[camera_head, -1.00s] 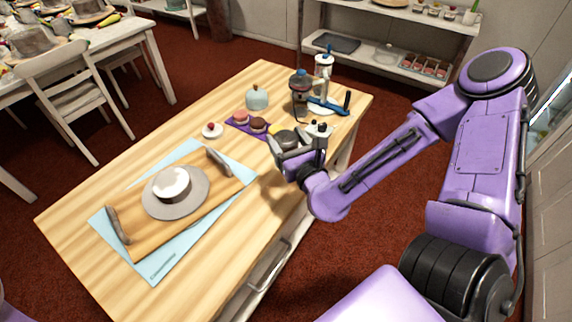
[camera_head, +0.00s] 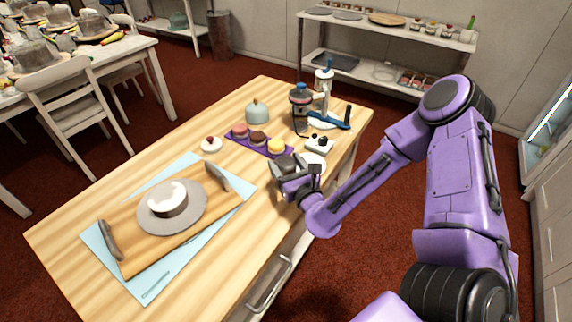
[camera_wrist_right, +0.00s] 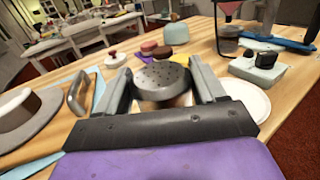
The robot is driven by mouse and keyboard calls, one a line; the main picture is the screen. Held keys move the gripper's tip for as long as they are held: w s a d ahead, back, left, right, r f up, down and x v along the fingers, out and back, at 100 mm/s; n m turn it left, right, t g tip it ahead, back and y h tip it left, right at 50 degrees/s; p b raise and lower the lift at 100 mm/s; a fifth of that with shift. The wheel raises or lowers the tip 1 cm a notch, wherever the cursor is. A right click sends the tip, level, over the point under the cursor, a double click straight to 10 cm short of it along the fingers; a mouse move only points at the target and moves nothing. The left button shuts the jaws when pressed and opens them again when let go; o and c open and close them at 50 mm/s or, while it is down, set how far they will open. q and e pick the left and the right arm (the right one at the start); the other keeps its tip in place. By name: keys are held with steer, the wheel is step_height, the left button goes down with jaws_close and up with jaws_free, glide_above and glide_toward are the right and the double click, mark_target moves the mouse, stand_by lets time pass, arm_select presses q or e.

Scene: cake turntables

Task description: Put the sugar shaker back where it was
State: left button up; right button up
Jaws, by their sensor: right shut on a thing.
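The sugar shaker (camera_wrist_right: 162,80) shows its dark, perforated round top in the right wrist view, between the two fingers of my right gripper (camera_wrist_right: 165,92). In the head view the shaker (camera_head: 284,164) is a small grey-brown shape at the gripper, partly hidden by it. My right gripper (camera_head: 298,180) is shut on the shaker, near the right edge of the wooden table. Whether the shaker's base touches the table is hidden. A white plate (camera_head: 313,161) lies just beyond the gripper. My left gripper is not in view.
The wooden table (camera_head: 120,185) holds a tray with a cake (camera_head: 166,202) on a blue mat (camera_head: 150,287). A purple mat with cakes (camera_head: 262,142), a kitchen scale (camera_head: 320,145), a blender-like machine (camera_head: 300,101) and a glass cloche (camera_head: 257,112) stand beyond.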

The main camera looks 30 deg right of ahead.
steer(key=o, duration=1.2)
steer(key=shift+f, duration=0.15)
steer(key=shift+o, duration=0.2)
steer(key=shift+r+p, duration=0.4)
steer(key=s, duration=0.2)
steer(key=s+b, duration=0.1)
steer(key=s, duration=0.1)
steer(key=s+a+b, duration=0.1)
steer(key=s, duration=0.1)
steer(key=shift+f, duration=0.4)
steer(key=s+p, duration=0.1)
steer(key=s, duration=0.1)
steer(key=s+p, duration=0.1)
steer(key=s, duration=0.1)
steer(key=s+a+p, duration=0.1)
steer(key=p, duration=0.1)
steer(key=shift+s+r, duration=0.15)
steer(key=shift+s, duration=0.25)
